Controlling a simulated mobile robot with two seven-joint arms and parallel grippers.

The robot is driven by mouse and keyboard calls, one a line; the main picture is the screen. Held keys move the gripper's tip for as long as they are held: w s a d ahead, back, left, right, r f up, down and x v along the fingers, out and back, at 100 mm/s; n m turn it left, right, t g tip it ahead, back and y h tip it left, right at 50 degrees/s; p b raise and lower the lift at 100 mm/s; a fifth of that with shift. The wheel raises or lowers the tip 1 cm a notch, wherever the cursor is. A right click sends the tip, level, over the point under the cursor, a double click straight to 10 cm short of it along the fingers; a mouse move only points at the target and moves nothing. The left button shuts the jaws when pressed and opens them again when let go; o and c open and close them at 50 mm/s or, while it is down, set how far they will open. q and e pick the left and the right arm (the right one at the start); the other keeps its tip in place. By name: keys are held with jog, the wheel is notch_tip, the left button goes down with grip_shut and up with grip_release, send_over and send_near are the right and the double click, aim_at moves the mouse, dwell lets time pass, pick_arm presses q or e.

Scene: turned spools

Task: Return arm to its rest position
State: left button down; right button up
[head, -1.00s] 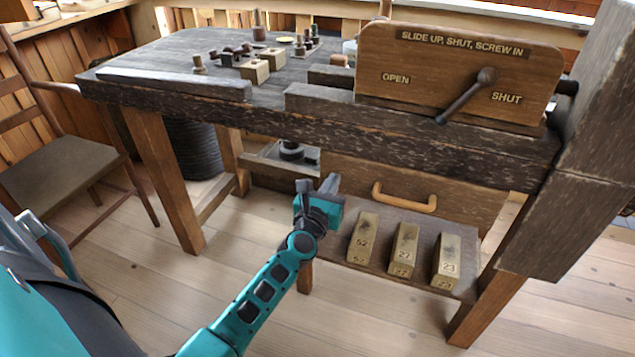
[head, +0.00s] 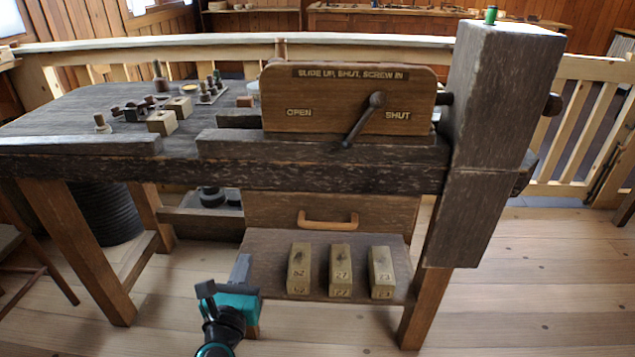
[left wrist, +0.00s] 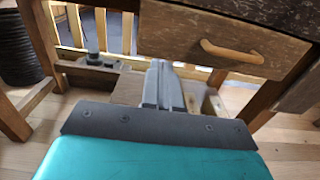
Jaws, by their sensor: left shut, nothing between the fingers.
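My left gripper (head: 226,285) is low in front of the workbench (head: 330,178), at the left front of its lower shelf (head: 262,262). In the left wrist view its fingers (left wrist: 163,88) are together with nothing between them, pointing under the bench beside the drawer (left wrist: 205,38). The rest of my left arm runs out of the bottom of the head view. My right gripper is in neither view.
Several numbered blocks (head: 340,270) stand on the lower shelf, right of my gripper. A wooden drawer handle (head: 328,219) sticks out above them. The lever (head: 364,120) on the labelled board stands higher. Open floor (head: 510,300) lies to the right.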

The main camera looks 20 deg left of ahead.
pick_arm(q)
jog(key=shift+d, duration=0.1)
jog(key=s+d+f+n+g+h, duration=0.35)
jog(key=s+d+n, duration=0.25)
jog(key=n, duration=0.9)
jog(key=s+d+f+n+g+h, duration=0.35)
jog(key=s+d+n, duration=0.35)
jog(key=n, duration=0.8)
jog(key=s+a+r+y+p, duration=0.1)
jog(key=a+r+p, duration=0.2)
jog(key=r+p, duration=0.7)
jog(key=p, duration=0.5)
jog(key=shift+a+r+n, duration=0.2)
jog(key=shift+r+n, duration=0.15)
jog(key=shift+n, duration=0.05)
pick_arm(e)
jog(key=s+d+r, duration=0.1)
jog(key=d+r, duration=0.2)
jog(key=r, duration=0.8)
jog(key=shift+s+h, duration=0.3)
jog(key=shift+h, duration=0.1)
